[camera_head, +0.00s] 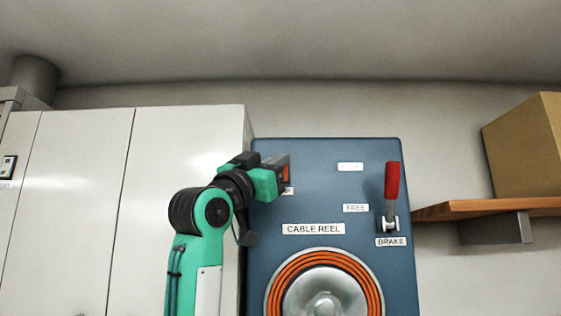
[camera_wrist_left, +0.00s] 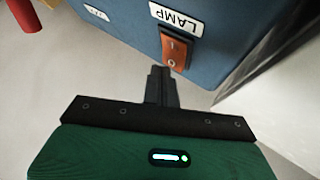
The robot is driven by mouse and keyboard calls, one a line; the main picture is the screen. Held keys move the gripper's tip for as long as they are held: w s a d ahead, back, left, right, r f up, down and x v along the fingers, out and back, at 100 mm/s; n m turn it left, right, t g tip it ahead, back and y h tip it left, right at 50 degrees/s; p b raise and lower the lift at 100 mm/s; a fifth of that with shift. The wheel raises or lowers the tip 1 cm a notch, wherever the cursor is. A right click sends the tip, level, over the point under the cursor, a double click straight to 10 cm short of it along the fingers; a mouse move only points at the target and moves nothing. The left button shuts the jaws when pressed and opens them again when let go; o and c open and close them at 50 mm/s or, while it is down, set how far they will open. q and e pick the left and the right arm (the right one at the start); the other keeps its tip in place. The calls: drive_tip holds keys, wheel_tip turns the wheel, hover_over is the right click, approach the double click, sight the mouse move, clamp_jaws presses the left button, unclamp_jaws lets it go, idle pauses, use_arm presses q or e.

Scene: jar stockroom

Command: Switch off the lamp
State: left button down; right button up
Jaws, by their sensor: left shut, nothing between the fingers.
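The lamp switch is an orange rocker (camera_wrist_left: 174,50) in a dark frame on a blue panel, beside a white LAMP label (camera_wrist_left: 180,18). It carries an I mark and an O mark; the O end is nearer my fingertips. In the head view the switch (camera_head: 285,172) is partly hidden by my left gripper (camera_head: 277,163) at the panel's upper left. My left gripper is shut and empty, and its fingertips (camera_wrist_left: 162,72) are close to the O end in the wrist view. I cannot tell whether they touch it. My right gripper is not in view.
The blue panel (camera_head: 320,195) also bears a red-handled brake lever (camera_head: 391,185) and an orange cable reel (camera_head: 325,258). White cabinets (camera_head: 120,200) stand to the left. At the right, a wooden shelf (camera_head: 480,209) carries a cardboard box (camera_head: 530,150).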

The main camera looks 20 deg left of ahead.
use_arm(q)
drive_tip(key=shift+w+a, duration=0.1)
drive_tip(key=shift+w, duration=0.25)
idle(0.7)
drive_tip(key=shift+s+d+b, duration=0.3)
drive_tip(key=shift+s+b, duration=0.15)
drive_tip(key=shift+s, duration=0.4)
drive_tip(key=s+b, duration=0.1)
drive_tip(key=s+d, duration=0.1)
drive_tip(key=s, duration=0.1)
drive_tip(key=s+b, duration=0.1)
drive_tip(key=shift+s+d+f+b, duration=0.15)
drive_tip(key=shift+s+f+b, duration=0.15)
drive_tip(key=shift+s+f, duration=0.1)
